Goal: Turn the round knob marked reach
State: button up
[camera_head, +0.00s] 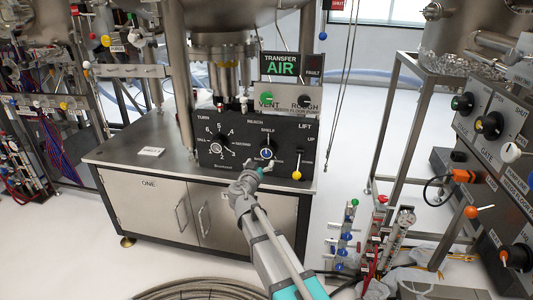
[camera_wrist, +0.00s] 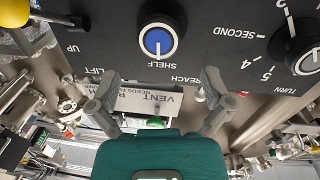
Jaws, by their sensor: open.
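The reach knob (camera_head: 266,153) is a round black knob with a blue face and a white pointer line. It sits on the dark control panel (camera_head: 240,165) below the REACH and SHELF labels. In the wrist view, where the lettering is upside down, the knob (camera_wrist: 158,40) is at top centre, its white line upright in the picture, toward SHELF. My gripper (camera_head: 258,170) is in front of the panel, just below the knob in the head view. In the wrist view my gripper (camera_wrist: 160,78) is open and empty, its fingers spread wide. The knob lies beyond the fingertips, not gripped.
A numbered turn knob (camera_head: 219,147) is left of the reach knob. A lift lever with a yellow ball (camera_head: 297,175) is to its right. A box with VENT and ROUGH controls (camera_head: 285,102) stands above the panel. The steel cabinet (camera_head: 150,205) is below.

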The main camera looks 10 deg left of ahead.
aim_at(266, 153)
jog(key=w, duration=0.2)
jog(key=w+d, duration=0.1)
jog(key=w, duration=0.4)
jog(key=shift+d, duration=0.15)
jog(key=c, duration=1)
jog(key=shift+c, duration=0.2)
